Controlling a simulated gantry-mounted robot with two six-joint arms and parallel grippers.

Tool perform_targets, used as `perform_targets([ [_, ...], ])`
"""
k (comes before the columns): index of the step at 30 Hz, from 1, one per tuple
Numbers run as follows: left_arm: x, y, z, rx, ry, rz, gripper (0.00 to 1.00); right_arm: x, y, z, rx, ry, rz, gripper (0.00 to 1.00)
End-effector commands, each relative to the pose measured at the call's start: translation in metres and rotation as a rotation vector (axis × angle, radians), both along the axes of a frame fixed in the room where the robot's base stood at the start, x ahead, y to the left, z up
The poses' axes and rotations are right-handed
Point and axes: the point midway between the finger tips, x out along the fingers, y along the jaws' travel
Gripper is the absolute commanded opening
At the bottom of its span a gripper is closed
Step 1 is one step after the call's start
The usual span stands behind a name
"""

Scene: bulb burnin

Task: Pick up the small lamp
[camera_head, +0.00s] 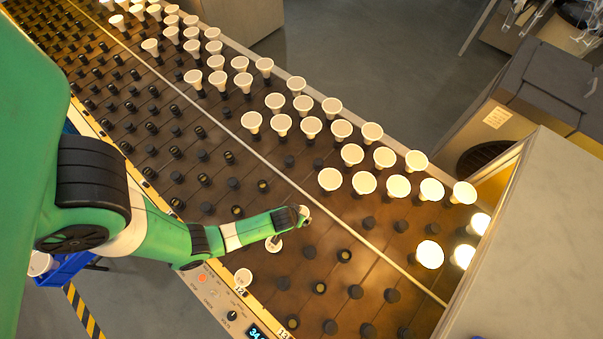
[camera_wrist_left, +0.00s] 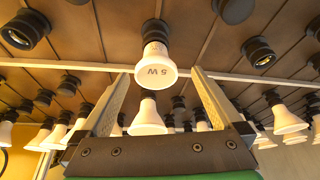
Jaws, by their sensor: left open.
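A small white lamp (camera_wrist_left: 155,66) marked "5W" sits in a dark socket in the left wrist view. My left gripper (camera_wrist_left: 160,82) is open, its two fingers on either side of the lamp in that picture; I see no clear contact. In the head view my left arm reaches in from the left, and the gripper end (camera_head: 300,216) is over the board, with its fingers mostly hidden. A small marked lamp (camera_head: 274,245) shows just below the wrist, partly covered by the arm. Another small marked lamp (camera_head: 243,277) is at the board's front edge. My right gripper is not in view.
Many larger white lamps (camera_head: 311,127) stand in rows on the far half of the board, some glowing beside a large housing (camera_head: 545,230) at right. Empty black sockets (camera_head: 356,292) fill the near half. A control panel (camera_head: 215,295) runs along the front edge.

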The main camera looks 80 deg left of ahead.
Motion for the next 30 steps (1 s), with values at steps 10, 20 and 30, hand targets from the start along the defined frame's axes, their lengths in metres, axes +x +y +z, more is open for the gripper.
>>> perform_targets([
  [10,0.010,0.008,-0.029,0.001,-0.002,0.000,1.00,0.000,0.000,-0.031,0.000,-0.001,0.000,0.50],
  [20,0.025,0.019,-0.061,0.000,0.000,-0.001,1.00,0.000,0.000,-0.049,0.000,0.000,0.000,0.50],
  [30,0.025,0.019,-0.060,0.000,-0.001,-0.001,0.69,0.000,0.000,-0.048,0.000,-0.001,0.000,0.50],
])
